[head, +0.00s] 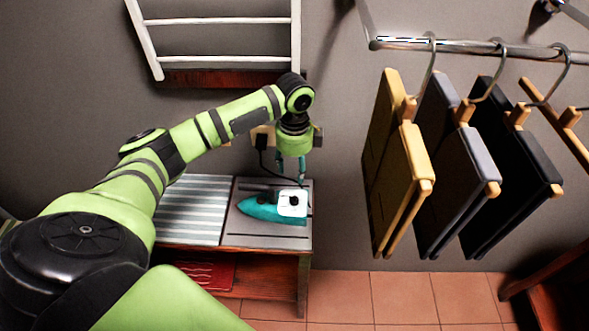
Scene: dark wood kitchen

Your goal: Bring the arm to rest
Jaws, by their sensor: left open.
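My left arm comes in from the left and bends down over a small wooden table. My left gripper (290,171) hangs pointing down, open, with thin teal fingertips. It is just above or behind a teal iron (262,208) with a white end (292,203). Whether the fingertips touch the iron cannot be told from this view. The iron lies on the grey right part of the table top. My right gripper is not in view.
The table (233,250) has a striped cloth (196,205) at left and a red item (207,275) below. Folded trousers (396,165) on hangers hang from a metal rail (450,44) at right. A white rack (222,22) is on the wall. Tiled floor (400,298) shows at front.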

